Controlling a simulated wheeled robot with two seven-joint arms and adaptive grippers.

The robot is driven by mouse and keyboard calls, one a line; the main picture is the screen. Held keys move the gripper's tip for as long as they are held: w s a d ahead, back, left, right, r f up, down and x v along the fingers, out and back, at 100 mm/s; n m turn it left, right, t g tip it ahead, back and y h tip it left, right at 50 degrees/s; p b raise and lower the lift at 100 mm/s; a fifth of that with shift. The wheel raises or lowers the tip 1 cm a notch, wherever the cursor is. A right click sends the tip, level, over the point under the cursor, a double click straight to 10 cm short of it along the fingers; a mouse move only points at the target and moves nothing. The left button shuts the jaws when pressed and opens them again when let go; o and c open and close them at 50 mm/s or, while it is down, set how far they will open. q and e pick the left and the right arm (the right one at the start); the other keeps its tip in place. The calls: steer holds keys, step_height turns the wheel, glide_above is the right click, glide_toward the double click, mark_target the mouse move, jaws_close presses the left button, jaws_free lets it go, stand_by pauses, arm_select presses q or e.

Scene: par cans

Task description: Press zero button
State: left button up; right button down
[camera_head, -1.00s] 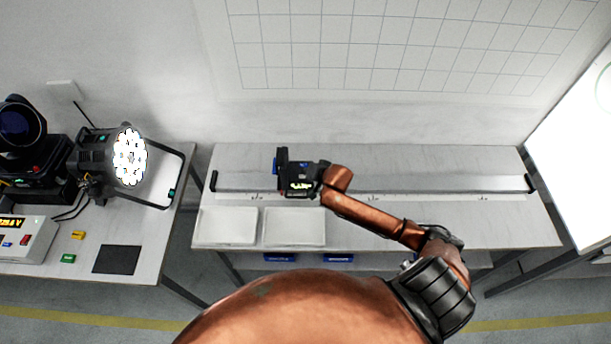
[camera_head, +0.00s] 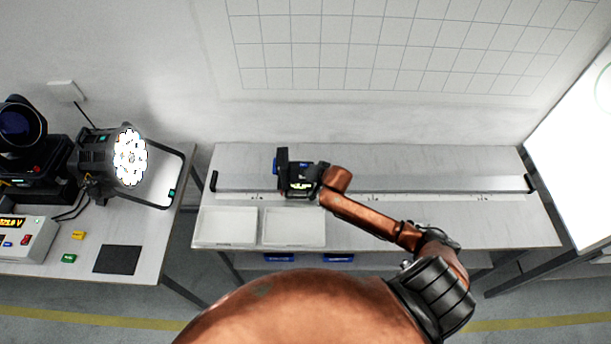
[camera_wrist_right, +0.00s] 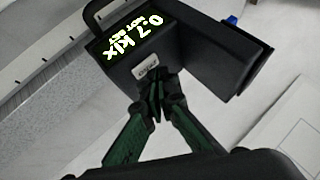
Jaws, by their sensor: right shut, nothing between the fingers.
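A black meter (camera_head: 284,177) stands on the rail of the middle table in the head view. In the right wrist view the meter (camera_wrist_right: 205,50) fills the top, and its lit display (camera_wrist_right: 125,36) reads "0.7 klx NOT SET". A small pale labelled button (camera_wrist_right: 146,71) sits on its face below the display; its label is too small to read surely. My right gripper (camera_wrist_right: 158,88) is shut and empty, its fingertips just below and right of the button. I cannot tell whether they touch the meter. In the head view my right gripper (camera_head: 314,180) partly covers the meter. My left gripper is not in view.
A long rail (camera_head: 430,189) runs along the table behind two white trays (camera_head: 228,243). The table's right part is clear.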

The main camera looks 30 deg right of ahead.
steer(key=shift+f, duration=0.4)
stand_by(0.7)
steer(key=shift+r+p, duration=0.8)
steer(key=shift+p, duration=0.35)
step_height(320, 180, up, 5)
steer(key=p, duration=0.5)
steer(key=shift+p, duration=0.4)
